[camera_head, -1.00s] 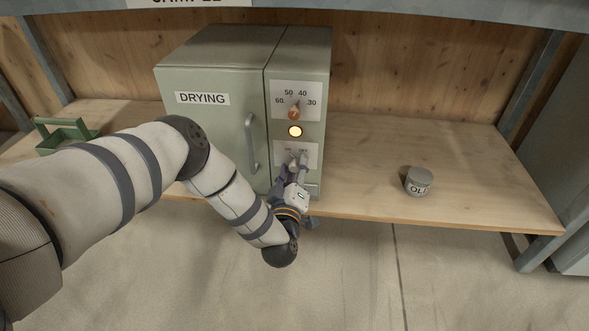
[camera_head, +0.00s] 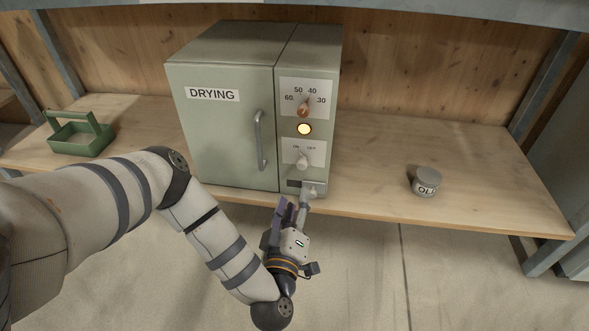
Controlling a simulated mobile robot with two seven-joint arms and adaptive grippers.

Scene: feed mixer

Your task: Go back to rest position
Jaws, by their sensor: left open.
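My left gripper (camera_head: 297,203) is open and empty, at the shelf's front edge below the drying oven's control panel. The green drying oven (camera_head: 222,135) stands on the wooden shelf with its door shut. Its lower switch knob (camera_head: 302,160) is in clear view above my gripper, apart from it. The upper dial (camera_head: 304,107) points up toward the numbers, and the round lamp (camera_head: 305,129) between them glows yellow. My right gripper is not in view.
A grey round tin (camera_head: 426,182) with a label stands on the shelf (camera_head: 470,205) at the right. A green carrier tray (camera_head: 82,138) stands at the left. Metal posts (camera_head: 550,85) flank the shelf. The floor in front is clear.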

